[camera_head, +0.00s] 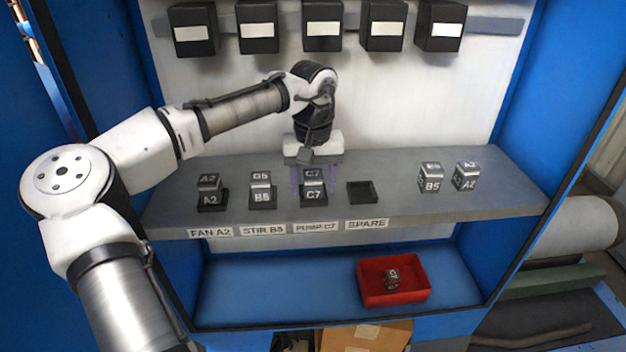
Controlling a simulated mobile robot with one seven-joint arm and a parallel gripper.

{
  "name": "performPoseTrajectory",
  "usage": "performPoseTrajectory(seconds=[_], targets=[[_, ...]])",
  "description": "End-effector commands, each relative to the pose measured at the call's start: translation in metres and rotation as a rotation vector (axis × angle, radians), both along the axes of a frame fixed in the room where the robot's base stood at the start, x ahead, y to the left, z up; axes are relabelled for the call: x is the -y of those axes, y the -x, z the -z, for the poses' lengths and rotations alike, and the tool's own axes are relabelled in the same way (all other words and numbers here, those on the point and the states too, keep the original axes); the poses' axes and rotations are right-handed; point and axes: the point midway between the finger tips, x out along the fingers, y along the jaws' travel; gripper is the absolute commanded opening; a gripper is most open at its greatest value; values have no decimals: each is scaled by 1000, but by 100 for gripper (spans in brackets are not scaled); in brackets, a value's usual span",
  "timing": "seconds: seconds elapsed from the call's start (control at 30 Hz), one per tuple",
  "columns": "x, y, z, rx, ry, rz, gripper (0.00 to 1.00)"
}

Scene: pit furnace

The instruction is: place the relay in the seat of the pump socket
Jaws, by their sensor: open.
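A dark relay marked C7 (314,175) stands upright at the pump socket (314,201), above the label PUMP C7 (315,227). It looks to be in the seat, but I cannot tell whether it is fully down. My gripper (315,178) is open, pointing down over this relay, with its fingers to the left and right of it. I cannot tell whether they touch it. Another dark relay (392,281) lies in the red tray (368,297) below the shelf; its marking is too small to read surely.
Relays stand in the fan socket (211,206) and stir socket (262,203). The spare socket (362,193) is empty. Loose relays B5 (431,176) and A2 (466,175) stand at the shelf's right. Several black boxes (322,28) hang on the back wall. Blue side walls bound the cabinet.

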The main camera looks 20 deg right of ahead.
Motion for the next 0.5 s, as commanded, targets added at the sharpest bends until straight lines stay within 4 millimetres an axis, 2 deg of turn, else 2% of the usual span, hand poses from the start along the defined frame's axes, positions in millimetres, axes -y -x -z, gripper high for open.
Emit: performPoseTrajectory(seconds=[0.23,0.37,0.5], targets=[[0,0,-9,2,2,-1,58],[1,-1,-32,2,3,-1,58],[1,0,-63,1,3,0,58]])
